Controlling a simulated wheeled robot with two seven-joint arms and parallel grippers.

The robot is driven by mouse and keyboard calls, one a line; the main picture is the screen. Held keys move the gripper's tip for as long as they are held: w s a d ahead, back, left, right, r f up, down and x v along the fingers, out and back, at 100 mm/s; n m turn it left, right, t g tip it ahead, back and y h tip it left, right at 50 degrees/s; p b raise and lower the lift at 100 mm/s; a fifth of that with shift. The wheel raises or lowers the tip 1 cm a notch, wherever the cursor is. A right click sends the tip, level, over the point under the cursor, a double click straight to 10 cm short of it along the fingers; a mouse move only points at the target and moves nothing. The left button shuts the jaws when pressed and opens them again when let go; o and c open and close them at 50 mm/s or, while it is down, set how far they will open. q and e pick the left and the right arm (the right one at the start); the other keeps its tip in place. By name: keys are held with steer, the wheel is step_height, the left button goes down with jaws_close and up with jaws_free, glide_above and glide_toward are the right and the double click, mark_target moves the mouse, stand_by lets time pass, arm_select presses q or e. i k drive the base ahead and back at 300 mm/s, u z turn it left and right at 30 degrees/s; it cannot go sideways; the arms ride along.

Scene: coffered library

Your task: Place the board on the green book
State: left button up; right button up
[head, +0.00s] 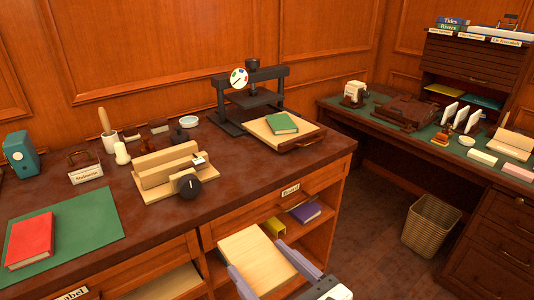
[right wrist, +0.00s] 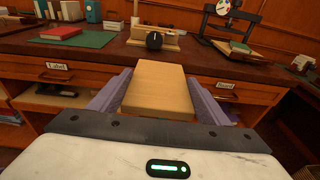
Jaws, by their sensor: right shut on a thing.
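My right gripper (head: 258,256) is shut on a pale wooden board (head: 250,268), with a purple finger along each side. It holds the board in front of the desk, by the open shelves below the desktop. In the right wrist view the board (right wrist: 158,92) lies flat between the fingers. The green book (head: 283,123) lies on a light wooden tray (head: 262,133) at the front of the black press, well beyond the gripper. It also shows small in the right wrist view (right wrist: 240,47). My left gripper is not in view.
The black press (head: 232,112) stands just behind the green book. A wooden block stand with a black knob (head: 189,187) sits left of it. A red book (head: 31,240) lies on a green mat (head: 88,222). A purple book (head: 305,212) lies in the shelf below. A wicker basket (head: 432,226) stands on the floor.

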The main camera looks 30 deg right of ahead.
mark_target(291, 127)
steer(key=u, duration=2.75)
steer(key=k, duration=1.4)
steer(key=z, duration=1.8)
